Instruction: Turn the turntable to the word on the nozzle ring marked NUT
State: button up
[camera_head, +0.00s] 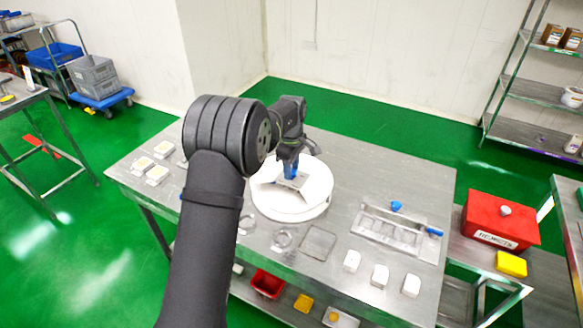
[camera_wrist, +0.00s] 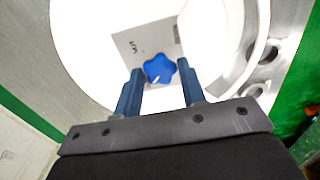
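The white round turntable (camera_head: 310,205) stands on the steel table, partly behind my arm in the head view. It fills much of the wrist view (camera_wrist: 85,40). A grey plate (camera_wrist: 128,42) with small dark lettering lies on it; the lettering is too small to read surely. A blue star-shaped knob (camera_wrist: 158,68) with a pale pointer mark sits on the plate. My gripper (camera_wrist: 160,82) is open, its two blue fingers apart on either side of the line to the knob. In the head view my gripper (camera_head: 290,172) is over the turntable. Contact with the knob cannot be told.
The steel table (camera_head: 390,180) holds white blocks (camera_head: 380,275), a metal frame with blue knobs (camera_head: 390,230) and small trays with pale pieces (camera_head: 157,174). A red box (camera_head: 500,218) stands at the right. Metal rings (camera_wrist: 262,70) lie beside the turntable.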

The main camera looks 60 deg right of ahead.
grip_shut()
jog(key=shift+m, duration=0.4)
jog(key=m, duration=0.3)
jog(key=shift+m, duration=0.4)
jog(key=m, duration=1.3)
